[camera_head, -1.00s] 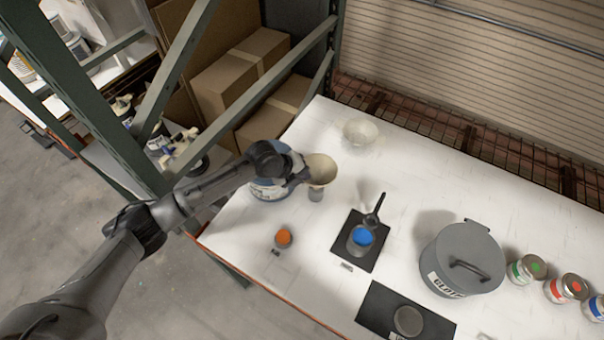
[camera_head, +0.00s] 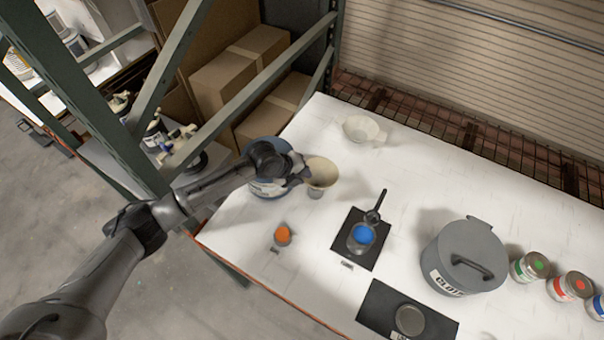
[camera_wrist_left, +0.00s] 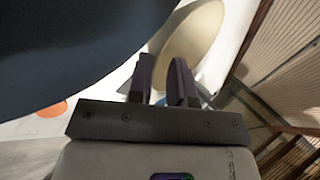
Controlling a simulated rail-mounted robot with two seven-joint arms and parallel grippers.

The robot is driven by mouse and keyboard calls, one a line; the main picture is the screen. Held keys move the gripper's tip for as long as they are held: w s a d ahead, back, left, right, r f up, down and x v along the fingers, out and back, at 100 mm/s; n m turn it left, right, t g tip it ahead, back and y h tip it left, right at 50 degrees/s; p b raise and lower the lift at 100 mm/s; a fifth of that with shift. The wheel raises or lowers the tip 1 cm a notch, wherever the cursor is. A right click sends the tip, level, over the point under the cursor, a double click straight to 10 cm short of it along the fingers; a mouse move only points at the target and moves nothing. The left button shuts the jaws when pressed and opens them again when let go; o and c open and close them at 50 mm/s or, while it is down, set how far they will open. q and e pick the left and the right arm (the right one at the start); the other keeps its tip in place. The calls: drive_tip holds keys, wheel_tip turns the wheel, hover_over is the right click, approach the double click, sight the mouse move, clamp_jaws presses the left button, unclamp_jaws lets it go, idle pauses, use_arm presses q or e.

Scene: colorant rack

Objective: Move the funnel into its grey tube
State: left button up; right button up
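The cream funnel (camera_head: 322,171) is held near the left of the table, its wide mouth facing up. It also shows past the fingers in the left wrist view (camera_wrist_left: 190,42). My left gripper (camera_head: 299,172) is at the funnel's left side, its two fingers (camera_wrist_left: 163,82) close together and apparently shut on the funnel's edge; the exact contact is hidden. The grey tube (camera_head: 315,194) shows just below the funnel. The funnel hides most of it, so I cannot tell how far the spout is inside. My right gripper is not in view.
A blue-and-white bucket (camera_head: 262,188) stands close behind my left gripper. An orange-topped container (camera_head: 283,236), a blue-filled cup (camera_head: 362,234) on a black mat and a grey lidded pot (camera_head: 463,258) stand nearby. A cream bowl-like piece (camera_head: 361,129) lies at the back.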

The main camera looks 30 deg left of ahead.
use_arm(q)
drive_tip(key=o, duration=0.3)
drive_tip(key=shift+f, duration=0.15)
drive_tip(key=shift+o, duration=0.2)
drive_tip(key=shift+s, duration=0.1)
drive_tip(key=p+v, duration=0.6)
drive_tip(key=v, duration=0.1)
drive_tip(key=shift+r, duration=0.35)
drive_tip(key=shift+a, duration=0.1)
